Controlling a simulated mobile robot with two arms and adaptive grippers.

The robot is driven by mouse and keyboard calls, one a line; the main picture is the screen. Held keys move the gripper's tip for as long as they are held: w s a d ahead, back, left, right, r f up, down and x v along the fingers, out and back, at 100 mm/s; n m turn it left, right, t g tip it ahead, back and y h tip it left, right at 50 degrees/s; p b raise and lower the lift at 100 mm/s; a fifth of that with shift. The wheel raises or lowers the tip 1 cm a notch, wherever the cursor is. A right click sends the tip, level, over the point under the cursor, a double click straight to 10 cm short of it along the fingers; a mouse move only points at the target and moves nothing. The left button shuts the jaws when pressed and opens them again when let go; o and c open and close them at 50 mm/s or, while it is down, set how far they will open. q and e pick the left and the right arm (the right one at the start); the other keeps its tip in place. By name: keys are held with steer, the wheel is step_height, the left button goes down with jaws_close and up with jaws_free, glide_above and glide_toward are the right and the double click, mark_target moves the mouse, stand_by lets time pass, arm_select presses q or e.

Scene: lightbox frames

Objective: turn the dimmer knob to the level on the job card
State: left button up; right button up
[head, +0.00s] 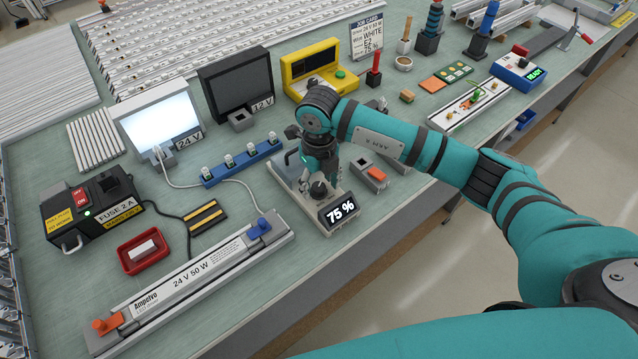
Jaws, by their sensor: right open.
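The dimmer, a light grey box (345,227), sits near the table's front edge, with a dark display (340,210) reading "75 %". Its dark round knob (318,189) is partly hidden under my right gripper (319,181). My right gripper is open and points down at the knob from just above; I cannot tell whether its fingers touch the knob. The job card (367,38) stands at the back. Its lines include "24 V 50 W", "WHITE" and "75 %". My left gripper is out of view.
A grey box with an orange button (375,173) stands close right of the dimmer. A blue socket strip (242,162) lies to its left, and a long 24 V 50 W driver (190,280) in front left. A lit 24 V lightbox (161,121) and dark 12 V one (236,84) stand behind.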

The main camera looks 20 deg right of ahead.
mark_target(319, 187)
step_height(319, 187, up, 11)
stand_by(0.3)
stand_by(0.4)
